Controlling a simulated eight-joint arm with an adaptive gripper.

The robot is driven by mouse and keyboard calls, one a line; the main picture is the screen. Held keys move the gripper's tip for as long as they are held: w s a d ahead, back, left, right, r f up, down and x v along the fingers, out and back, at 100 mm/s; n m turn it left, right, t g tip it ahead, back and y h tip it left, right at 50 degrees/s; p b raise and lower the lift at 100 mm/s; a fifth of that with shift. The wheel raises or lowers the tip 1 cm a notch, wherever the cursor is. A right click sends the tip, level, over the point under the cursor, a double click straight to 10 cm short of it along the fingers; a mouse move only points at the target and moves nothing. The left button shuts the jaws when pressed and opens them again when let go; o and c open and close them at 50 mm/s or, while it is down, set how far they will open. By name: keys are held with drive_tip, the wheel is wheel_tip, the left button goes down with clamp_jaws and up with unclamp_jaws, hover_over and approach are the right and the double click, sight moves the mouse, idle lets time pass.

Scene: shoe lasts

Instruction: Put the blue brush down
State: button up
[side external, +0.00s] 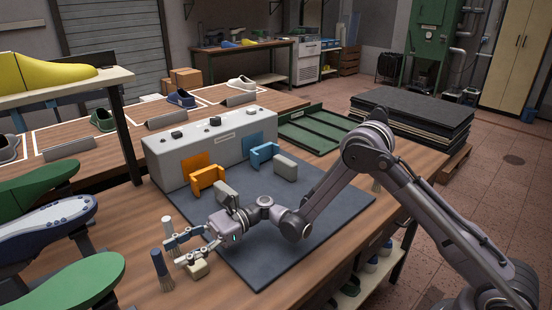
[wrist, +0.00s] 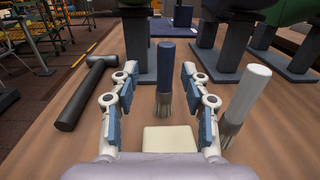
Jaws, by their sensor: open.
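The blue brush (wrist: 166,66) stands upright on the wooden table, bristles down, in the wrist view. In the side view it (side external: 160,264) is just beyond my fingertips. My gripper (wrist: 157,90) is open, with one finger on each side of the brush in the wrist picture and visible gaps between. In the side view my gripper (side external: 173,250) is low over the table. A cream block (wrist: 168,138) shows near the palm between the fingers, and in the side view (side external: 197,269) it is beneath the gripper.
A white-handled brush (wrist: 248,92) stands to the right of the blue one. A black hammer (wrist: 88,92) lies to the left. Dark stands (wrist: 230,45) rise behind. A dark mat (side external: 270,262) and a grey box with orange and blue brackets (side external: 215,140) are on the table.

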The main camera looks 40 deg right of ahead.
sight(159, 261)
drive_tip(key=shift+w+a+f, duration=0.1)
drive_tip(key=shift+w+a, duration=0.05)
drive_tip(key=shift+a, duration=0.7)
drive_tip(key=shift+w+a+f, duration=0.1)
drive_tip(key=shift+w+a, duration=0.1)
drive_tip(key=shift+a, duration=0.65)
drive_tip(key=shift+w+a+f, duration=0.1)
drive_tip(key=shift+w+a, duration=0.05)
drive_tip(key=shift+a, duration=0.7)
clamp_jaws()
